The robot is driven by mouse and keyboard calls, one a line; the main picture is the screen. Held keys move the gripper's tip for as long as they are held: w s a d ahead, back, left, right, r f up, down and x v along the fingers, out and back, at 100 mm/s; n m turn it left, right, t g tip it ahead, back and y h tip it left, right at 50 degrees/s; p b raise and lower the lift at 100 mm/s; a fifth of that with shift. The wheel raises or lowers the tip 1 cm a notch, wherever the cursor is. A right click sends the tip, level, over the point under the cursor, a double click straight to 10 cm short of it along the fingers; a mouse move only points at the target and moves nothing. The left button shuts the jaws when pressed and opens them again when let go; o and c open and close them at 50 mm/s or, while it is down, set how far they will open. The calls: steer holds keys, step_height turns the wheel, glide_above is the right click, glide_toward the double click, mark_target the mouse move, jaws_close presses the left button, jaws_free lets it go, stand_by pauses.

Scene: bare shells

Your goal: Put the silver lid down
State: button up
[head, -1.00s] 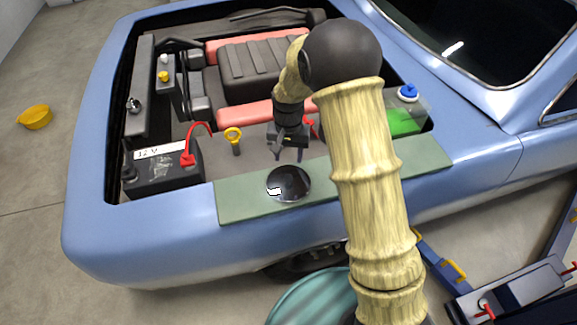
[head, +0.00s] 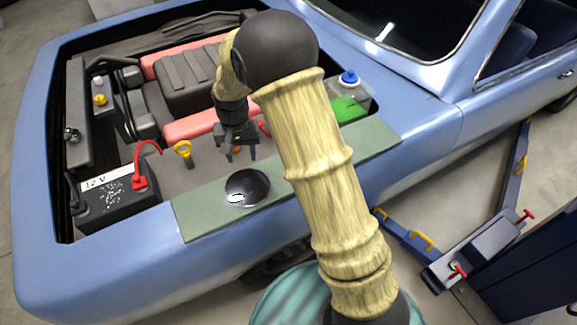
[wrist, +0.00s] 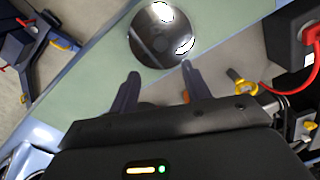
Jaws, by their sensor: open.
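The silver lid (head: 247,188) is a shiny, dark-reflecting round disc lying flat on the green mat (head: 205,215) along the car's fender. It also shows in the wrist view (wrist: 152,38), beyond my fingertips. My gripper (head: 238,156) is open and empty, pointing down, a little behind the lid on its engine-bay side. In the wrist view both fingers (wrist: 160,76) stand apart with nothing between them, and the lid is clear of them.
The open engine bay holds a 12 V battery (head: 118,200) with a red cable, a yellow-handled dipstick (head: 184,152) and a blue-capped reservoir (head: 349,92) with green fluid. A blue lift arm (head: 405,235) stands at right. The mat is bare on both sides of the lid.

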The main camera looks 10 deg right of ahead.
steer(key=s+d+r+t, duration=0.1)
steer(key=s+d+r, duration=0.1)
steer(key=s+d, duration=0.3)
steer(key=s+d+r, duration=0.3)
steer(key=s+d, duration=0.2)
steer(key=s, duration=0.2)
steer(key=s+d+r+n+t, duration=0.1)
steer(key=s+d+r, duration=0.1)
steer(key=s+d, duration=0.3)
steer(key=shift+s+d+r+t, duration=0.3)
steer(key=shift+s+r, duration=0.1)
steer(key=shift+s, duration=0.35)
